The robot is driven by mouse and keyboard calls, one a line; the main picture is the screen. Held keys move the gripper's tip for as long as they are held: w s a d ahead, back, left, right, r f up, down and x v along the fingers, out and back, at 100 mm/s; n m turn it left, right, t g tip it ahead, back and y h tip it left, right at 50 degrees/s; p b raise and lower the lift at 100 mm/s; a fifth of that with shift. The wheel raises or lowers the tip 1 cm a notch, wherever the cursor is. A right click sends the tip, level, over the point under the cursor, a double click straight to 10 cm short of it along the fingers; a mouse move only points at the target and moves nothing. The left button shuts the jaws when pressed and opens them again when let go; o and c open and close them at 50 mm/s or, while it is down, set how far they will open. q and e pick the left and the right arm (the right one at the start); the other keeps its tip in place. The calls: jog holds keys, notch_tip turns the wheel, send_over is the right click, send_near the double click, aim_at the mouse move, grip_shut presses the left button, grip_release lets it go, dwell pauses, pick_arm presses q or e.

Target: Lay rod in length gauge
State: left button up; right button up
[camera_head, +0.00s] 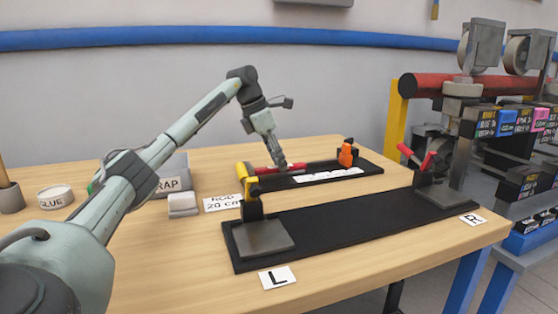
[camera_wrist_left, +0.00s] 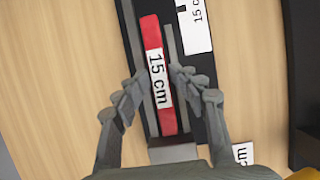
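A red rod with a white "15 cm" label (camera_wrist_left: 168,112) lies lengthwise between two grey rails on a black gauge base (camera_wrist_left: 211,105). In the head view the rod (camera_head: 297,167) lies along the back of the black gauge (camera_head: 372,169), partly hidden by my left gripper (camera_head: 280,165). In the left wrist view my left gripper (camera_wrist_left: 155,78) has its fingers apart, one on each side of the rod and rails, with gaps visible. An orange stop (camera_head: 347,153) stands at the gauge's right end. My right gripper is not in view.
A long black fixture (camera_head: 345,222) with a yellow clamp (camera_head: 250,192) and a red-handled clamp (camera_head: 425,160) lies in front. A "ROD 20 cm" card (camera_head: 223,203), white block (camera_head: 183,204), scrap bin (camera_head: 174,172) and glue pot (camera_head: 55,197) are left. The table's front left is clear.

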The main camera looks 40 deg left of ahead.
pick_arm(q)
jog(key=shift+a+r, duration=0.1)
jog(key=v, duration=1.2)
jog(key=shift+r, duration=0.4)
jog(key=shift+c, duration=0.3)
dwell(1.1)
